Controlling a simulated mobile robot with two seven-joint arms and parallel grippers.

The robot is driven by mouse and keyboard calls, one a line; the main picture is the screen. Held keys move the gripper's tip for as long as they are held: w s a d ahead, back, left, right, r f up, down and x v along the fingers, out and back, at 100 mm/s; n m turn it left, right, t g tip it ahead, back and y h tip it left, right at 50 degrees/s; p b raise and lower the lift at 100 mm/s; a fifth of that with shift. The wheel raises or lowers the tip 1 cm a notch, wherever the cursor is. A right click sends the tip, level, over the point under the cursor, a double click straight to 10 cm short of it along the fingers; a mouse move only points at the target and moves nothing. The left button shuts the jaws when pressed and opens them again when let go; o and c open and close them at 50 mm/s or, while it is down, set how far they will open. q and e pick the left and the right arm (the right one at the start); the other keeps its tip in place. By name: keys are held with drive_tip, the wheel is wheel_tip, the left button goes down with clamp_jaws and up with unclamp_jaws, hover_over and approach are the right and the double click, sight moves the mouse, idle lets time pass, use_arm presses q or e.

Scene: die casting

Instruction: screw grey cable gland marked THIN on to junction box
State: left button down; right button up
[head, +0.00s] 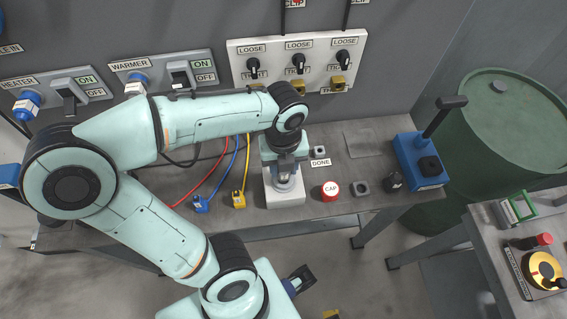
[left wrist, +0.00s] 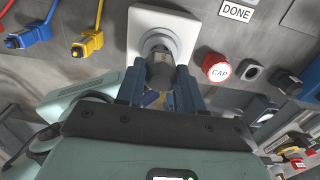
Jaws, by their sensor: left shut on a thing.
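The junction box (head: 285,199) is a pale block near the front edge of the bench; its white face also shows in the left wrist view (left wrist: 188,38). The grey cable gland (left wrist: 160,70) stands at the ring in the middle of that face. My left gripper (left wrist: 160,84) is shut on the gland, one blue finger on each side. In the head view my left gripper (head: 285,168) is above the box and hides much of the gland. No THIN marking is readable on it, and I cannot tell how far it is threaded. My right gripper is not in view.
A red CAP piece (head: 330,189), a grey nut-like ring (head: 361,187) and a black knob-like piece (head: 393,182) lie right of the box. Blue (head: 201,204) and yellow (head: 238,199) cable plugs lie left. A blue lever device (head: 421,160) stands at the bench's right end.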

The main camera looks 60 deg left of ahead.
use_arm(q)
drive_tip(key=shift+f+b, duration=1.05)
drive_tip(key=shift+f, duration=0.25)
drive_tip(key=c, duration=0.6)
unclamp_jaws()
drive_tip(key=shift+c, duration=0.2)
drive_tip(key=shift+r, duration=0.1)
drive_tip(key=shift+r, duration=0.1)
wheel_tip(320, 180, up, 13)
drive_tip(key=p, duration=0.3)
